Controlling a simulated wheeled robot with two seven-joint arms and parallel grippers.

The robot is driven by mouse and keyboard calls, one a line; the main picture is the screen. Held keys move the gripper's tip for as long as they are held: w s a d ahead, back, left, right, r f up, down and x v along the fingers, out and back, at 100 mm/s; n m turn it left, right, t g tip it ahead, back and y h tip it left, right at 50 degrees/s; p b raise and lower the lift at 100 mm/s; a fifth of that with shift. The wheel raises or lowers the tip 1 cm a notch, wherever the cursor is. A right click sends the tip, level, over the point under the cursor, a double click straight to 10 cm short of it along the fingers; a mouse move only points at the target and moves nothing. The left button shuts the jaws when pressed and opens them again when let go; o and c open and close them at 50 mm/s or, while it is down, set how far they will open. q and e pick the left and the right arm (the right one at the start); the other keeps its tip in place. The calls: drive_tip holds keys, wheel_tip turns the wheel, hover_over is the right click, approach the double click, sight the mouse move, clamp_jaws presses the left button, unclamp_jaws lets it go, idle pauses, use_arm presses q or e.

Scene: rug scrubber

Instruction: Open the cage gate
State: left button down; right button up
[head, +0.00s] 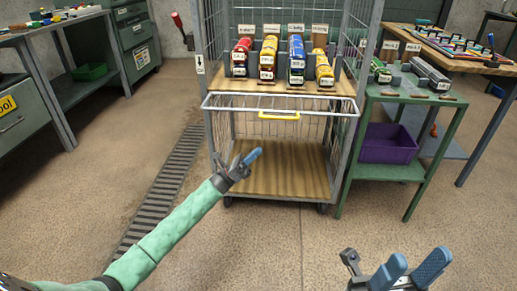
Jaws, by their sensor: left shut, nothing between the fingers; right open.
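The cage (352,150) is a grey wire-sided trolley on castors in the middle of the head view. Its gate (225,105) has a pale top rail across the front and wire mesh below. A yellow handle (279,117) sits at the middle of that rail. I cannot tell whether the gate is latched. My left gripper (257,153) is shut and empty, with blue fingertips pointing up and right. It appears below and left of the handle, apart from it, in front of the lower deck. My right gripper (410,268) is open and empty at the bottom right, well away from the cage.
Labelled red, yellow and blue items stand on the cage's wooden shelf (225,83). A green side table (430,125) with a purple bin (389,144) stands close on the right. Workbenches stand left and far right. A floor drain grate (160,190) runs left of the cage; the floor in front is clear.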

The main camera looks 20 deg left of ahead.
use_arm(q)
drive_tip(key=w+d+r+b, duration=0.1)
drive_tip(key=w+d+r, duration=0.2)
drive_tip(key=r, duration=0.6)
drive_tip(key=shift+w+d+r+b, duration=0.2)
drive_tip(key=shift+d+r+b, duration=0.15)
drive_tip(key=shift+d, duration=0.7)
wheel_tip(320, 180, up, 3)
drive_tip(key=n+t+y+p, duration=0.1)
drive_tip(key=n+p, duration=0.1)
drive_tip(key=n+t+y+p, duration=0.1)
drive_tip(key=n+t+p, duration=0.1)
drive_tip(key=shift+s+r+n+t+y+p, duration=0.1)
drive_tip(key=shift+s+n+t+y+p, duration=0.05)
drive_tip(key=shift+n+t+y+p, duration=0.2)
